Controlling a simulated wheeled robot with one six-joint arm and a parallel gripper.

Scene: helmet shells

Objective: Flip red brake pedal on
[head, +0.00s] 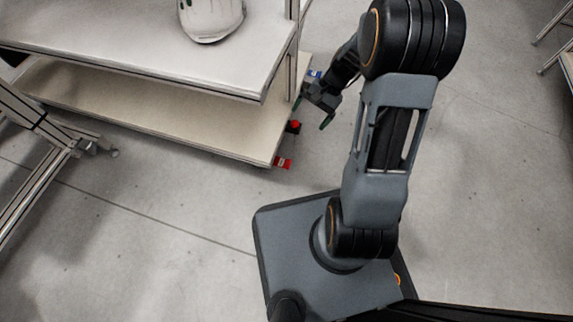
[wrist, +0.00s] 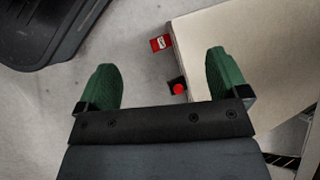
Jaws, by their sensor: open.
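A red brake pedal (head: 283,162) sits low at the corner of the cart's bottom shelf in the head view. It also shows in the wrist view (wrist: 160,43), beyond my fingertips. A black part with a round red top (head: 294,126) is beside it along the same shelf edge; in the wrist view this red button (wrist: 179,89) lies between my fingers, nearer the right one. My gripper (head: 312,108) is by the shelf's right edge, and its two green fingers (wrist: 164,85) are apart with nothing held. Whether the pedal is flipped on cannot be told.
The cart's pale bottom shelf (head: 150,112) and its upper shelf (head: 130,38) stand at the left. A white helmet shell (head: 211,18) rests on the upper shelf. A blue part (head: 314,74) is farther along the shelf edge.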

